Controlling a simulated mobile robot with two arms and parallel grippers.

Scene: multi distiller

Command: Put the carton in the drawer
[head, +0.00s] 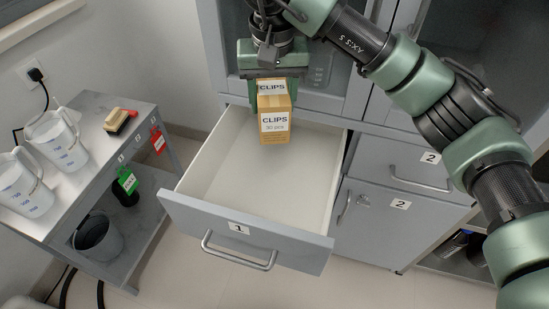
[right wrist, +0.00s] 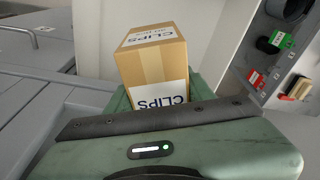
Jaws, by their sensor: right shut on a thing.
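The carton (head: 274,118) is a small brown box with white labels reading CLIPS. My right gripper (head: 272,85) is shut on it from above and behind, and the carton shows over the back part of the open drawer (head: 235,231). I cannot tell whether the carton touches the drawer floor. My left gripper is not in view.
A grey cabinet with a closed drawer (head: 400,165) and a door, both marked 2, stands right of the open drawer.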

